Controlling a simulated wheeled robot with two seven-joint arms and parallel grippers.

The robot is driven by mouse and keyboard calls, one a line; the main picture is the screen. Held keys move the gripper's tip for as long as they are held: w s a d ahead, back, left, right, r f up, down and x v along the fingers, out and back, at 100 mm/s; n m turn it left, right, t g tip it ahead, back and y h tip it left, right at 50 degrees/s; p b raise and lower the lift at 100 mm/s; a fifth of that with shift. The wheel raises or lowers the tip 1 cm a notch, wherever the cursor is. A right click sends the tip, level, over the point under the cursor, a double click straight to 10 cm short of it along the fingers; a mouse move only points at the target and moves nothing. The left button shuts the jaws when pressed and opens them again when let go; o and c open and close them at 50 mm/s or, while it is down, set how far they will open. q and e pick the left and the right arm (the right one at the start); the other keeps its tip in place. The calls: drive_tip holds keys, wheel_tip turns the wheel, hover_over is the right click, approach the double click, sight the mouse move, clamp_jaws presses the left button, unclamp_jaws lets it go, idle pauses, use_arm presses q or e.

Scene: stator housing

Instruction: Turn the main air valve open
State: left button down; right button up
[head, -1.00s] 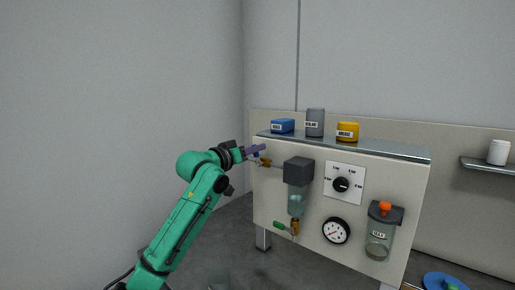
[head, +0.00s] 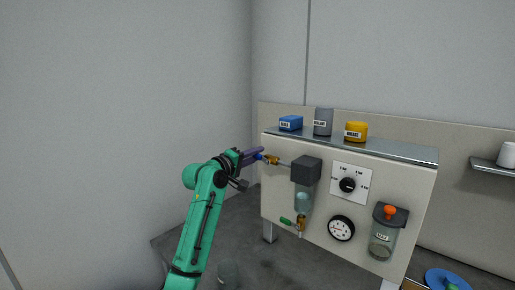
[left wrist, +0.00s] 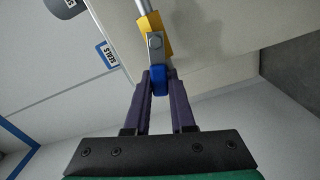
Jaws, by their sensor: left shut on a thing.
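The main air valve (head: 272,160) is a brass body on a thin pipe at the upper left of the panel. Its blue-gripped handle (head: 259,156) points left, toward my arm. In the left wrist view the brass body (left wrist: 152,36) is at the top, with a bolted grey lever and the blue grip (left wrist: 159,80) below, roughly in line with the pipe. My left gripper (head: 258,154) has its purple fingers on either side of the blue grip, shut on it. The fingers (left wrist: 159,86) partly hide the grip. My right gripper is not in view.
A dark filter block (head: 306,170) with a clear bowl is right of the valve. A dial (head: 347,185), a gauge (head: 341,228) and an oil jar (head: 383,240) are further right. Containers stand on the panel top (head: 400,151). The left side is open.

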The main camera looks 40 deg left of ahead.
use_arm(q)
drive_tip(key=n, duration=0.1)
drive_tip(key=f+n+p, duration=0.1)
drive_tip(key=n, duration=0.1)
drive_tip(key=shift+a+p, duration=0.15)
drive_tip(key=shift+p, duration=0.15)
drive_tip(key=shift+f, duration=0.25)
drive_tip(key=c, duration=0.8)
unclamp_jaws()
drive_tip(key=shift+o, duration=0.2)
drive_tip(key=s+b, duration=0.5)
drive_tip(key=s, duration=0.9)
drive_tip(key=shift+s, duration=0.35)
